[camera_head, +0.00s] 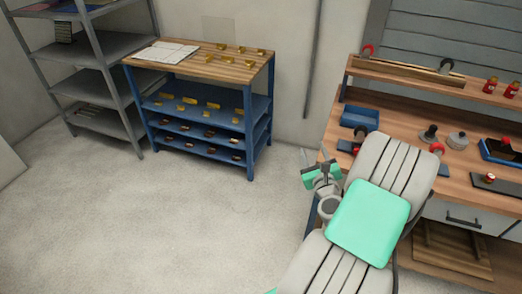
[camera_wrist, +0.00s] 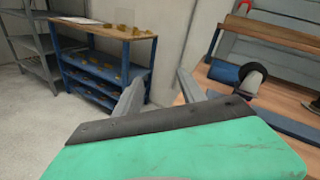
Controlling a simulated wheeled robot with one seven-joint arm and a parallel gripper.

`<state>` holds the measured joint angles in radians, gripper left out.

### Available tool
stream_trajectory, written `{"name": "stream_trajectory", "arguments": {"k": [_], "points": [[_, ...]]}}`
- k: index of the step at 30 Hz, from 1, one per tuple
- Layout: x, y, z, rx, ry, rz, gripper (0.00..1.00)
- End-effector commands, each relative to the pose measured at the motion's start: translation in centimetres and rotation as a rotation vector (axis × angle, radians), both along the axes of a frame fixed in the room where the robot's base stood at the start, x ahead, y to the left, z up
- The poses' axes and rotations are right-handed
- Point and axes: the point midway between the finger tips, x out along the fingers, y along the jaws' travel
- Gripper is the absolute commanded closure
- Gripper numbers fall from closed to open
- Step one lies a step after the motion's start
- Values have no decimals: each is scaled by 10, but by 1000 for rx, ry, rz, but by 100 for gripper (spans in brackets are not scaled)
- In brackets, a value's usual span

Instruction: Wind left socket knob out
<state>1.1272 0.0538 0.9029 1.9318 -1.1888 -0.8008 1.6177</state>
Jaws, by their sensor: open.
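The bench (camera_head: 392,112) at the right carries several knobbed fittings, and I cannot tell for sure which one is the left socket knob. Another red knob (camera_head: 437,149) shows just beyond my arm. My gripper (camera_head: 318,158) is open and empty at the bench's left end, touching no knob that I can see. In the wrist view its fingers (camera_wrist: 160,84) are spread, with a black round part (camera_wrist: 252,77) to their right. My arm hides part of the bench.
A blue shelf unit (camera_head: 200,116) with small yellow parts stands against the back wall. A grey metal rack (camera_head: 90,50) is beside it. The floor (camera_head: 190,215) at the left is clear.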

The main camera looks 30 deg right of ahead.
Motion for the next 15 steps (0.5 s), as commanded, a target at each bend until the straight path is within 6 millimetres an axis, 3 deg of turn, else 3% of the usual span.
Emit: {"name": "stream_trajectory", "arguments": {"k": [15], "points": [[58,109,19,-453,300,429,52]]}}
